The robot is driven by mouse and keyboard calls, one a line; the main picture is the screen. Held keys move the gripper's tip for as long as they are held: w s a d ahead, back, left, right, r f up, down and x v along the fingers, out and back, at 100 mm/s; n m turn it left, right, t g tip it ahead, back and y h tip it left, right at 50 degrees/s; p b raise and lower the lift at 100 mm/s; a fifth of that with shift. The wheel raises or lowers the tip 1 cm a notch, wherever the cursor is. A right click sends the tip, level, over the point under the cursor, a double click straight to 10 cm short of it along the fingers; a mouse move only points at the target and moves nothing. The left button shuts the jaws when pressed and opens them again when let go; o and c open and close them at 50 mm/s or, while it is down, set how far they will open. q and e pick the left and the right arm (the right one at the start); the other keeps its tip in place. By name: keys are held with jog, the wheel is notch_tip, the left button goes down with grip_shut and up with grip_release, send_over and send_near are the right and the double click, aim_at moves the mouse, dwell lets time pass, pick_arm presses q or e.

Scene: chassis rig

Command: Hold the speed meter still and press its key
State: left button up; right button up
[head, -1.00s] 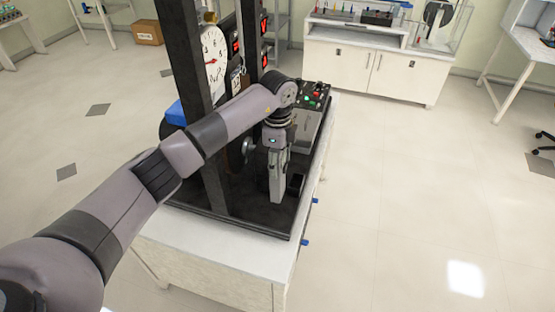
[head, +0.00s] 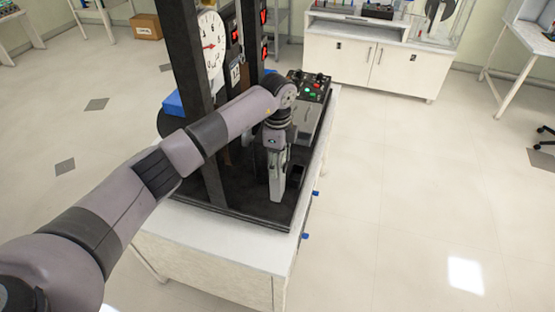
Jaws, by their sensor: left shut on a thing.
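My left gripper (head: 276,180) points down over the black base of the chassis rig, right of the front dark post. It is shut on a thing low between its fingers. The fingers and wrist hide most of that thing, so I cannot make out its shape or whether it is the speed meter. I cannot make out a key either. My right gripper is out of view.
Dark upright posts (head: 187,70) carry a white dial (head: 210,45) with a red hand. A control box with coloured buttons (head: 312,88) stands behind my gripper. The rig's black base (head: 250,208) lies on a white table (head: 215,255). Open floor is to the right.

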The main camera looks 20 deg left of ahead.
aim_at(277, 179)
pick_arm(q)
jog(key=shift+f+b, duration=2)
jog(key=shift+f, duration=1.25)
jog(key=shift+s+f, duration=0.2)
